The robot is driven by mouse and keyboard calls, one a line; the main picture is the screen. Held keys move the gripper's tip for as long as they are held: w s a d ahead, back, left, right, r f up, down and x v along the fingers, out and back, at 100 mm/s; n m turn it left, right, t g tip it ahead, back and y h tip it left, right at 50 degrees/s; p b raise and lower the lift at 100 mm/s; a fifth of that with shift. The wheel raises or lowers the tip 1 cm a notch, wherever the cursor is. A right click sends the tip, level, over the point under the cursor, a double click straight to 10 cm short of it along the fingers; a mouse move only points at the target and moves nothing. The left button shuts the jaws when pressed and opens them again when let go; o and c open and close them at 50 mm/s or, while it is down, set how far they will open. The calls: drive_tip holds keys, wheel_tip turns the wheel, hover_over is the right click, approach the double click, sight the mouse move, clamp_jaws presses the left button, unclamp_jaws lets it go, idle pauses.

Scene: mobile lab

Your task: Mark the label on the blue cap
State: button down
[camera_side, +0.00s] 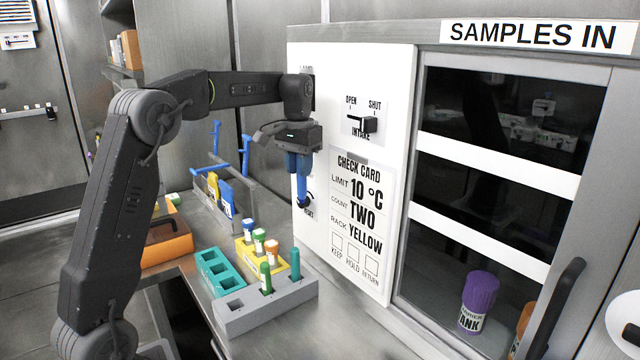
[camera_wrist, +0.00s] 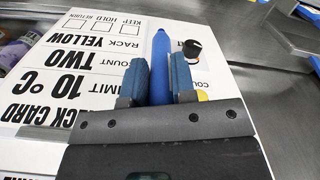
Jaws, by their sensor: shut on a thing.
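My gripper (camera_side: 300,163) is shut on a blue marker (camera_wrist: 160,62), which hangs tip down in front of the white panel in the side view. In the wrist view my two blue-grey fingers flank it. In the side view, a tube with a blue cap (camera_side: 248,224) stands upright in the yellow rack (camera_side: 281,266), with a pale label partly visible. A green-capped tube (camera_side: 259,235) and an orange-capped tube (camera_side: 272,246) stand beside it. My gripper is above and to the right of these tubes, apart from them.
A grey block (camera_side: 265,309) holds a green pen (camera_side: 266,278) and a teal pen (camera_side: 295,263). An empty teal rack (camera_side: 221,270) is beside the yellow one. A blue-handled carrier (camera_side: 237,190) is behind. The check card (camera_side: 358,215) is on the panel, beside the glazed cabinet (camera_side: 480,180).

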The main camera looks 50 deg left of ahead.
drive_tip(key=s+a+n, duration=0.3)
drive_tip(key=a, duration=0.8)
drive_tip(key=s+a+n, duration=0.2)
drive_tip(key=s+a, duration=0.2)
drive_tip(key=a, duration=0.8)
drive_tip(key=shift+w+f, duration=0.55)
drive_tip(key=shift+f, duration=6.15)
wheel_tip(320, 180, up, 8)
drive_tip(key=shift+s+d+f, duration=0.15)
drive_tip(key=shift+s+d, duration=0.1)
drive_tip(key=shift+d, duration=0.05)
